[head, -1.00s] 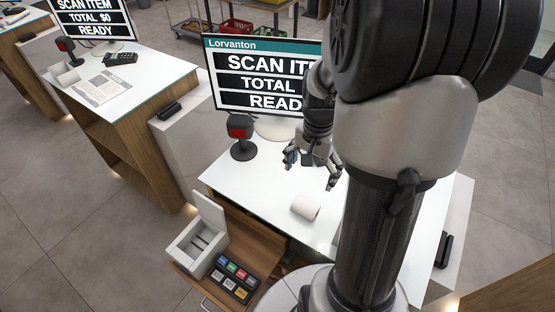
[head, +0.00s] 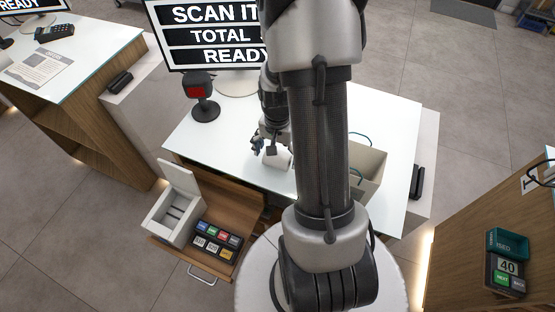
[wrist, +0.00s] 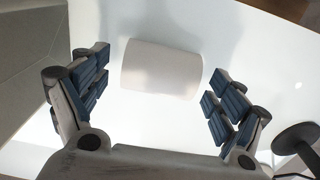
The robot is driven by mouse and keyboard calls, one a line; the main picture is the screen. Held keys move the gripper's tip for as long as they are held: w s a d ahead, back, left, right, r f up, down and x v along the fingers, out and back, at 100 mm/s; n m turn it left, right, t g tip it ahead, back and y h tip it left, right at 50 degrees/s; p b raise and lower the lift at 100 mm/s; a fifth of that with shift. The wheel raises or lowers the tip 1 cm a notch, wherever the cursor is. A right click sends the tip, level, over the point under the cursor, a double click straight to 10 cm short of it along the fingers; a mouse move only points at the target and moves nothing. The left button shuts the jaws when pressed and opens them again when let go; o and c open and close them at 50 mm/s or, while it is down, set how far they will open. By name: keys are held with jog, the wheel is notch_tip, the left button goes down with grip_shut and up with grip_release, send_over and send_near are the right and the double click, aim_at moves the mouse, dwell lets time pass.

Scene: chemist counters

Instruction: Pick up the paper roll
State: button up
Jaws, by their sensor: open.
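The white paper roll (wrist: 161,68) lies on its side on the white counter top. In the wrist view it shows ahead of and between the two fingers of my gripper (wrist: 150,98). The fingers, with blue pads, are spread apart on either side, and nothing is clamped between them. In the head view the roll (head: 277,160) shows just under my gripper (head: 270,150), partly covered by a finger. I cannot tell whether a finger touches it.
A scanner (head: 201,97) on a stand and a large monitor (head: 205,36) stand at the back of the counter (head: 390,120). A beige box (head: 366,170) is to the right, behind my arm. An open drawer holds a keypad (head: 217,240) and a lidded white box (head: 174,213).

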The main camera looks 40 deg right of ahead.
jog(key=shift+f, duration=0.9)
jog(key=shift+c, duration=0.3)
jog(key=c, duration=1.1)
jog(key=shift+r, duration=0.15)
